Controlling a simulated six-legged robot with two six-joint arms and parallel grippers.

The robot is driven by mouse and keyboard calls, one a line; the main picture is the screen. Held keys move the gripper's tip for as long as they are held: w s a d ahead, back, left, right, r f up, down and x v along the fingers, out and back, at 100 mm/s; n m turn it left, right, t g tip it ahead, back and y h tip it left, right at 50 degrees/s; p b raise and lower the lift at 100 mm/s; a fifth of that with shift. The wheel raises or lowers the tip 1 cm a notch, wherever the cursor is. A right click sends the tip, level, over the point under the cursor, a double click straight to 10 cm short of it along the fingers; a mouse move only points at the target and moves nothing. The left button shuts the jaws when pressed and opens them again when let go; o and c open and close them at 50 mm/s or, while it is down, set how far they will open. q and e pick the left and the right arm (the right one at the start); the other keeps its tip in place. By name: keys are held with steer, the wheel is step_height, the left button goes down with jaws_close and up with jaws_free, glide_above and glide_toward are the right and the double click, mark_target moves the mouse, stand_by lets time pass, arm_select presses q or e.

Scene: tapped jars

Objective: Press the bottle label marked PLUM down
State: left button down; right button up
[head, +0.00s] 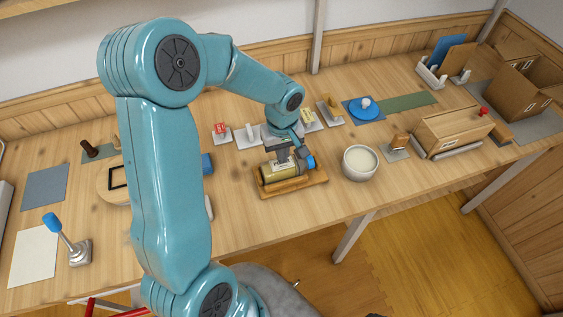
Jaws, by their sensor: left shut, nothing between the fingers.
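A bottle (275,177) with a yellowish body and a blue cap (310,162) lies on its side on a wooden tray (300,187), in the middle of the table. A pale label (287,165) shows on its upper side, partly covered by my gripper; its lettering is too small to read. My left gripper (290,155) is shut and empty, pointing down right at the bottle's top. I cannot tell whether its fingertips touch the label. My right gripper is not in view.
A white bowl (360,162) stands just right of the tray. A wooden box (452,132) with a red knob and cardboard boxes (520,78) are farther right. Small stands sit behind the tray. A blue-knobbed lever (68,243) is at left. The table's front edge is near.

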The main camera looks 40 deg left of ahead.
arm_select(q)
steer(key=shift+f+b, duration=0.6)
steer(key=shift+f, duration=0.05)
stand_by(0.6)
stand_by(0.4)
steer(key=shift+r+p, duration=1.65)
steer(key=shift+r, duration=0.95)
step_height(320, 180, up, 16)
steer(key=shift+r, duration=0.15)
